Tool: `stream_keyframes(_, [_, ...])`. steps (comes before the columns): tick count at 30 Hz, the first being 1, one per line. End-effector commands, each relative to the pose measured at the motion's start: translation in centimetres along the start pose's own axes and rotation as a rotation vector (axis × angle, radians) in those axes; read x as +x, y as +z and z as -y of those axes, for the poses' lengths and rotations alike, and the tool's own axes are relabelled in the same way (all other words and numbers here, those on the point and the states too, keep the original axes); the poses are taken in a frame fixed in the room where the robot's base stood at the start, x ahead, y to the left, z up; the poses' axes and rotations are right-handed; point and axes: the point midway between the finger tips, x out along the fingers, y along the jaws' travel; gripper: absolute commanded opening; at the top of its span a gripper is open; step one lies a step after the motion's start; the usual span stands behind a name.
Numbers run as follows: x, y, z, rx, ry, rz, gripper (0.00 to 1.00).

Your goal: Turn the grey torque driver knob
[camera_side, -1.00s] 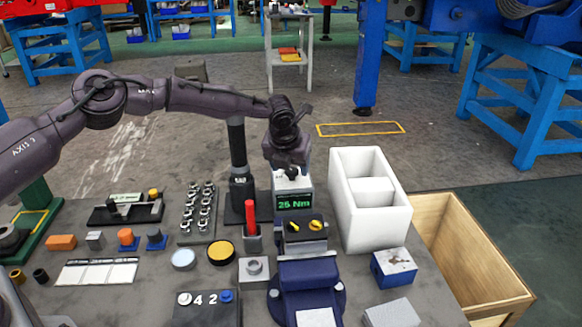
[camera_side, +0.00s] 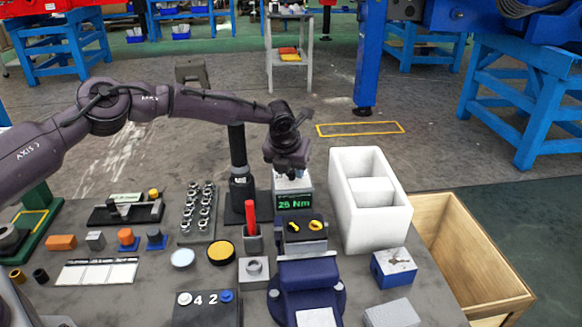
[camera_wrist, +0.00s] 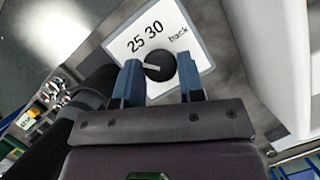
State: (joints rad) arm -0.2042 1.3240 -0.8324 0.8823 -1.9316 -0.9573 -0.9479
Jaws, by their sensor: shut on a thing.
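The dark grey knob (camera_wrist: 160,67) with a white pointer line sits on a white plate (camera_wrist: 196,38) marked "25", "30" and "back". The pointer line points to the left in the wrist view. My gripper (camera_wrist: 160,78) has one blue-grey finger on each side of the knob and is shut on it. In the side view my gripper (camera_side: 290,165) is over the top of the driver box (camera_side: 277,183), hiding most of the knob. The box's green display (camera_side: 295,201) reads 25 Nm.
A black post (camera_side: 238,160) stands just left of the box, with a red-handled tool (camera_side: 250,215) in front. A white open bin (camera_side: 349,215) stands close on the right. A blue vise (camera_side: 308,275) is in front. A socket rack (camera_side: 198,212) lies further left.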

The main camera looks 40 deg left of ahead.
Motion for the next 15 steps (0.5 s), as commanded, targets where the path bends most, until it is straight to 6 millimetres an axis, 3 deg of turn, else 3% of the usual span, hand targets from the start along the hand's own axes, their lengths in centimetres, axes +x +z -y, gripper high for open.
stream_keyframes(15, [0.02,0.06,-0.32,0.335,-0.143,-0.002,0.12])
